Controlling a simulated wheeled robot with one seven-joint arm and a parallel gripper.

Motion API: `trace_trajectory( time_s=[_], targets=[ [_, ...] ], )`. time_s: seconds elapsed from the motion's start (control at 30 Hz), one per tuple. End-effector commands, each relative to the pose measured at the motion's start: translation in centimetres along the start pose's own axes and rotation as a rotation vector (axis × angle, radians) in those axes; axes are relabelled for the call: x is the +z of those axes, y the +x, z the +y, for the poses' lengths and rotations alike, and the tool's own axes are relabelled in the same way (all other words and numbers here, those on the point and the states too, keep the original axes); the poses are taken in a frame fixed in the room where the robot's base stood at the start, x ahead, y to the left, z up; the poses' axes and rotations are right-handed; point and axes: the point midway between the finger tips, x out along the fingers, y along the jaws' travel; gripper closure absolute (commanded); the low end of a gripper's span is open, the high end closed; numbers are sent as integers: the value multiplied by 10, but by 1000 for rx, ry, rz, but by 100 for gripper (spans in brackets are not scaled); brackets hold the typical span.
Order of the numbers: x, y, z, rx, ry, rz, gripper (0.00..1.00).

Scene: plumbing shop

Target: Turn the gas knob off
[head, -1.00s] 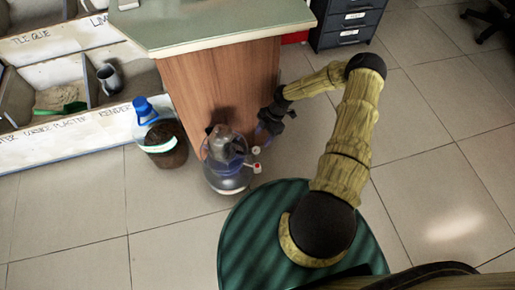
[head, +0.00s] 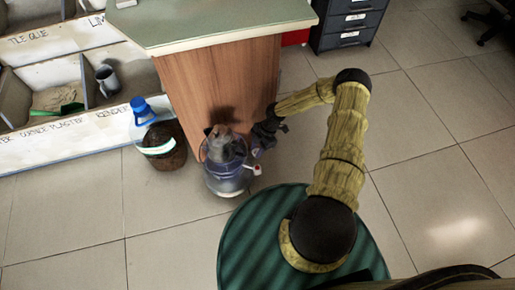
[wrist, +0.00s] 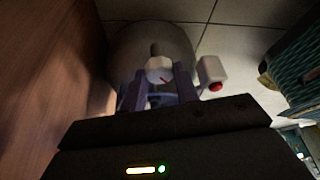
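The gas cylinder (head: 226,180) stands on the floor against the wooden counter, a rounded grey body with a bluish band. In the wrist view, its round white gas knob (wrist: 158,70) with a red mark faces me. My gripper (head: 257,148) is at the cylinder's upper right side. In the wrist view, the two fingers of my gripper (wrist: 160,82) stand apart, one on each side of the knob. Whether they touch it is unclear. The knob is hidden by my gripper in the head view.
A white fitting with a red end (wrist: 213,76) sits right of the knob, close to the right finger. The wooden counter side (head: 225,85) rises behind the cylinder.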

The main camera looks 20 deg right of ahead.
Motion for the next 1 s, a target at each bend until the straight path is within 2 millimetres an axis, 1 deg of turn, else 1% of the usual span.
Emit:
trace_trajectory(
  time_s=[0.33, 0.53, 0.77, 1.0],
  targets=[
    [0, -1, 0, 6, 14, -1, 92],
    [-1, -2, -1, 29, 70, -1, 92],
    [-2, -3, -2, 82, 200, -1, 92],
    [-3, -4, -3, 163, 395, -2, 92]
  ],
)
